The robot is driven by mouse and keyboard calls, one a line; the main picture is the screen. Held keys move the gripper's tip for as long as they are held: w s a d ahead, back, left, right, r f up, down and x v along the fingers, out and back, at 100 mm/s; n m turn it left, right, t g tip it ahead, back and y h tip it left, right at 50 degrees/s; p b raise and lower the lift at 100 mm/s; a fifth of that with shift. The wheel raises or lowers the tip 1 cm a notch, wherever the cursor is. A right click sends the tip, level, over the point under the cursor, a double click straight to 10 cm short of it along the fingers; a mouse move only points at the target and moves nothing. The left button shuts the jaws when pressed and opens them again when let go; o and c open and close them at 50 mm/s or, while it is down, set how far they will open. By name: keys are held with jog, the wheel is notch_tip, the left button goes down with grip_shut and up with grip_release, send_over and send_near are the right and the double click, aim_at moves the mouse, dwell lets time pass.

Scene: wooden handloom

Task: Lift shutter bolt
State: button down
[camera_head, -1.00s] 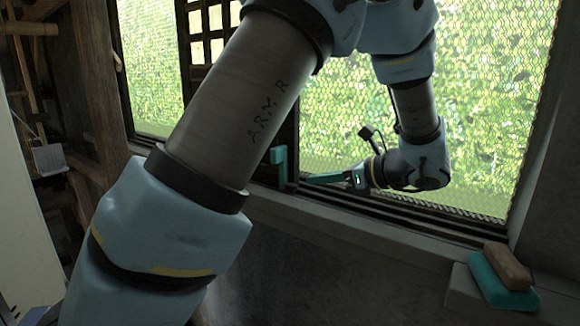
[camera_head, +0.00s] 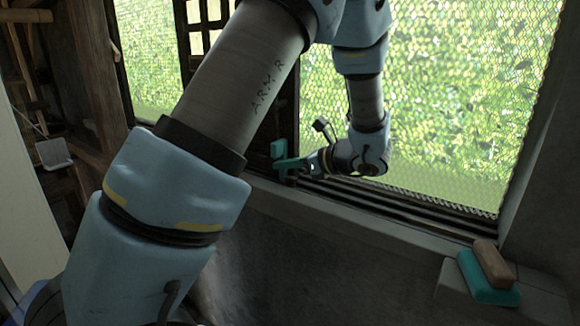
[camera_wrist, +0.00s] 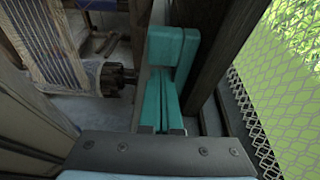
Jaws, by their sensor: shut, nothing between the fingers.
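The teal shutter bolt (camera_head: 278,149) stands upright at the lower edge of the dark window post. In the wrist view its teal block (camera_wrist: 172,46) is straight ahead, beside the dark wooden post. My gripper (camera_head: 281,164) reaches in from the right, low along the sill, with its teal fingers at the bolt's lower part. In the wrist view the fingers of my gripper (camera_wrist: 164,80) are closed together with nothing between them. Their tips overlap the bolt's base in the picture. I cannot tell whether they touch it. The bolt's lower end is hidden behind the fingers.
The wire mesh (camera_head: 440,110) of the window is close on the right of my gripper. The sill rails (camera_head: 390,215) run below it. A teal block with a brown block (camera_head: 491,263) on it lies on the ledge at right. A loom with threads (camera_wrist: 62,52) shows at upper left.

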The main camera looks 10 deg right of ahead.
aim_at(280, 147)
jog(key=shift+r, duration=0.4)
notch_tip(280, 147, up, 4)
jog(key=p, duration=0.2)
jog(key=shift+p, duration=0.3)
jog(key=shift+f, duration=0.15)
notch_tip(280, 147, down, 5)
jog(key=b, duration=0.3)
jog(key=shift+d, duration=0.1)
jog(key=b+v, duration=0.2)
jog(key=v, duration=0.8)
jog(key=shift+r, duration=0.35)
